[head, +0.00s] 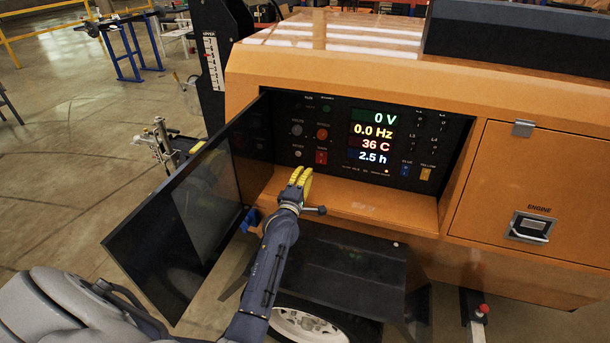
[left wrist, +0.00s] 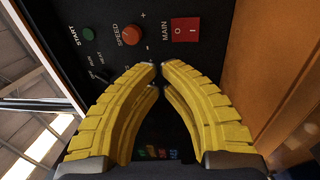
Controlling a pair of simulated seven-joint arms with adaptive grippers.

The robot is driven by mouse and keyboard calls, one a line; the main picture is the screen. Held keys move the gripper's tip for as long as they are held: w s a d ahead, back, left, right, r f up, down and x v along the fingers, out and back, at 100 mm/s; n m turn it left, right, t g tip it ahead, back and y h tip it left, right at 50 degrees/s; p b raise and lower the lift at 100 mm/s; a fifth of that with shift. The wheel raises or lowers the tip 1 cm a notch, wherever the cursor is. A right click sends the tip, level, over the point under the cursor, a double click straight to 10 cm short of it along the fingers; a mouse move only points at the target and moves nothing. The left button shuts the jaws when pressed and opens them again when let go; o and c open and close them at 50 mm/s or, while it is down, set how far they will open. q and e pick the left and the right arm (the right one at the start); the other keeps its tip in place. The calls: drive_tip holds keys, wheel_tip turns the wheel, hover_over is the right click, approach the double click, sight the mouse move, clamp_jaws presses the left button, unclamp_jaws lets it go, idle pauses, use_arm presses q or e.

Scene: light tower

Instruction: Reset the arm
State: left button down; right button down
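My left gripper (head: 300,177) is in front of the black control panel (head: 345,112), below its knobs, with yellow fingers. In the left wrist view the fingers (left wrist: 159,68) curve together until their tips nearly meet, with nothing held between them. Past the tips are the red MAIN switch (left wrist: 185,30), the red SPEED knob (left wrist: 130,35) and the green START button (left wrist: 88,33). The fingertips look apart from these controls. In the head view the display (head: 374,137) reads 0 V, 0.0 Hz, 36 C and 2.5 h. My right gripper is not in view.
The dark panel door (head: 170,225) stands open at the left, close to my left arm. An orange ledge (head: 375,205) runs below the panel. A closed engine hatch (head: 528,190) is at the right. Below are a black fender (head: 340,265) and a wheel (head: 305,325).

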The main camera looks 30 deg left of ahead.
use_arm(q)
drive_tip(key=shift+s+f, duration=0.1)
drive_tip(key=shift+s, duration=0.1)
idle(0.4)
drive_tip(key=s+d+f+m+g+h, duration=0.2)
drive_tip(key=s+d+f+m+g, duration=0.15)
drive_tip(key=s+f+m, duration=0.35)
drive_tip(key=s+d+f+m+g+h, duration=0.1)
drive_tip(key=s+d+f+m+g, duration=0.3)
drive_tip(key=s+m, duration=0.55)
drive_tip(key=s+a+f+m+g+y, duration=0.15)
drive_tip(key=s+m, duration=0.35)
drive_tip(key=s, duration=0.8)
drive_tip(key=s+a+m+g+y, duration=0.1)
drive_tip(key=s+m+g+y, duration=0.35)
drive_tip(key=s, duration=0.75)
drive_tip(key=s+d+f+g+h, duration=0.1)
drive_tip(key=s+d+f+h, duration=0.15)
drive_tip(key=f, duration=1.35)
drive_tip(key=s+d+f+h, duration=0.1)
drive_tip(key=d+f+h, duration=0.15)
drive_tip(key=f, duration=1.35)
drive_tip(key=s+f+n+g+h, duration=0.1)
drive_tip(key=s+f+n+g, duration=0.1)
drive_tip(key=s+f, duration=1.7)
drive_tip(key=s+g, duration=0.1)
drive_tip(key=s, duration=0.1)
drive_tip(key=shift+s+d, duration=0.25)
drive_tip(key=shift+s, duration=0.05)
